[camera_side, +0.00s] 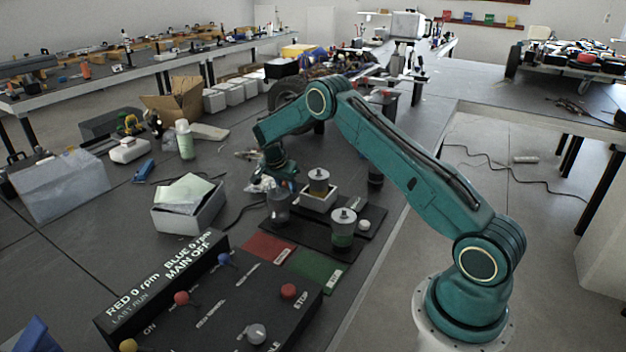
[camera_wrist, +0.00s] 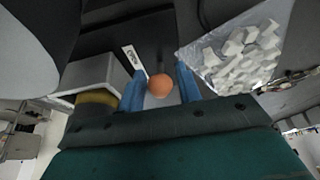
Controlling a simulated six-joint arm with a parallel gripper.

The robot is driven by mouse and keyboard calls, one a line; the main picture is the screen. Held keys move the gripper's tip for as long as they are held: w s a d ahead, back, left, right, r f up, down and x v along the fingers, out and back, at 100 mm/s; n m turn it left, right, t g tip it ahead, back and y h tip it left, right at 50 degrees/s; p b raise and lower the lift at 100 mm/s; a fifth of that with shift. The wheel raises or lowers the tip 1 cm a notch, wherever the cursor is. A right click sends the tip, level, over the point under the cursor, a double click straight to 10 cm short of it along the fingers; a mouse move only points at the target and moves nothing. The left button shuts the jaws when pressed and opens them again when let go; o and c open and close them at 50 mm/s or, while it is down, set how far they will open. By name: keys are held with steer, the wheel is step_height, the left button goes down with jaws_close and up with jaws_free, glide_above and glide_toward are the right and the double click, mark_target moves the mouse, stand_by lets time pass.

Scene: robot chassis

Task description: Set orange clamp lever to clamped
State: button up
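An orange ball knob (camera_wrist: 160,86), which looks like the end of the clamp lever, shows in the wrist view. My gripper's two blue fingers (camera_wrist: 161,84) stand on either side of the knob and look open. The left finger is very close to it; I cannot tell whether it touches. The lever's shaft is hidden. A white label (camera_wrist: 134,60) lies on the dark surface just beyond the knob, its text too small to read surely.
A clear bag of white pieces (camera_wrist: 238,58) lies right of the fingers. A pale box (camera_wrist: 92,74) stands close on the left. In the side view, jars (camera_side: 343,228) stand nearby, and a control panel (camera_side: 215,300) with coloured knobs is in front.

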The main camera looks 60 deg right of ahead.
jaws_close()
steer(key=shift+d+r+y, duration=0.2)
steer(key=shift+d+y, duration=0.3)
steer(key=shift+y, duration=0.4)
steer(key=shift+w+d+r+y, duration=0.1)
steer(key=shift+d+y, duration=0.3)
steer(key=shift+y, duration=0.45)
steer(key=shift+d+y, duration=0.4)
steer(key=shift+y, duration=0.45)
steer(key=shift+d, duration=0.1)
steer(key=shift+o, duration=1.5)
jaws_free()
steer(key=shift+r, duration=0.1)
